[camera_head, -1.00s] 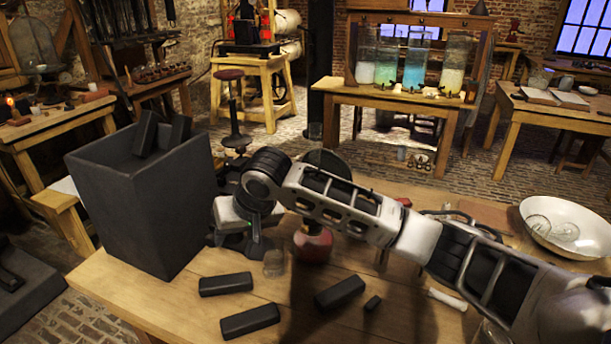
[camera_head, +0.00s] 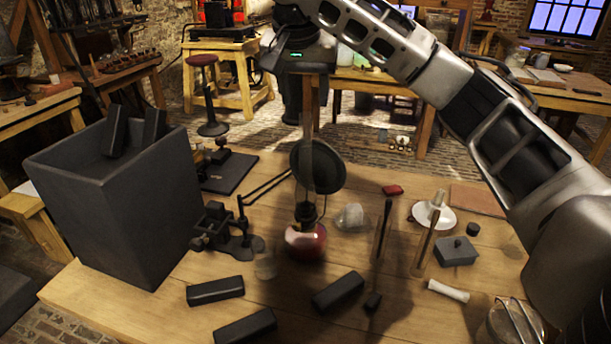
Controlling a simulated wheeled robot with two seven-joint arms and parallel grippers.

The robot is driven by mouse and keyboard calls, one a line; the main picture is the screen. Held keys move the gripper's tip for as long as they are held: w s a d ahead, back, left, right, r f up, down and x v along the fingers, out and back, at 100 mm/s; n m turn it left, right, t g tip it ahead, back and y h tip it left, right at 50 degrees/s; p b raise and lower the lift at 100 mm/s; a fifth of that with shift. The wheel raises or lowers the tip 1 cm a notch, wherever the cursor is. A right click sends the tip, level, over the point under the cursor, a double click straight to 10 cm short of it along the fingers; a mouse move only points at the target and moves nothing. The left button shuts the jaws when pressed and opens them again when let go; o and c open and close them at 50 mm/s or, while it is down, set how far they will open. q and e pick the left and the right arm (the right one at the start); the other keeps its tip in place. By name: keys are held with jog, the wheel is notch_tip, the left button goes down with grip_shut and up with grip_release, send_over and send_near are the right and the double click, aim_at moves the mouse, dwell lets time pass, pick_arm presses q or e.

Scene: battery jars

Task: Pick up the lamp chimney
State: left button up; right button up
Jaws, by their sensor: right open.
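The oil lamp with a red base (camera_head: 305,243) and dark burner stands near the table's middle. A narrow, see-through upright shape (camera_head: 318,165) above its burner, against a dark round disc (camera_head: 330,178), looks like the lamp chimney; its outline is blurred and hard to tell. My right gripper (camera_head: 302,100) points down above the lamp, over the upper end of this shape. It is open, with nothing visibly held. I cannot tell whether a finger touches the glass. My left gripper is out of view.
A large grey box (camera_head: 115,205) stands at left. A small dark stand (camera_head: 225,235) with rods is left of the lamp. Dark blocks (camera_head: 338,291) lie in front. A clear glass (camera_head: 265,263), a whitish glass piece (camera_head: 352,218) and upright tubes (camera_head: 382,235) surround the lamp.

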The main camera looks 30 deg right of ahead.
aim_at(306, 129)
jog(key=x, duration=0.4)
jog(key=shift+w+f, duration=0.1)
jog(key=shift+w+d+f, duration=0.1)
jog(key=shift+f, duration=0.3)
jog(key=p+x, duration=0.1)
jog(key=x, duration=0.2)
jog(key=shift+w+f, duration=0.2)
jog(key=shift+f, duration=0.1)
jog(key=shift+w+d+f, duration=0.15)
jog(key=shift+f, duration=0.35)
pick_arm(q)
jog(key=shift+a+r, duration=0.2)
pick_arm(e)
jog(key=c, duration=1.1)
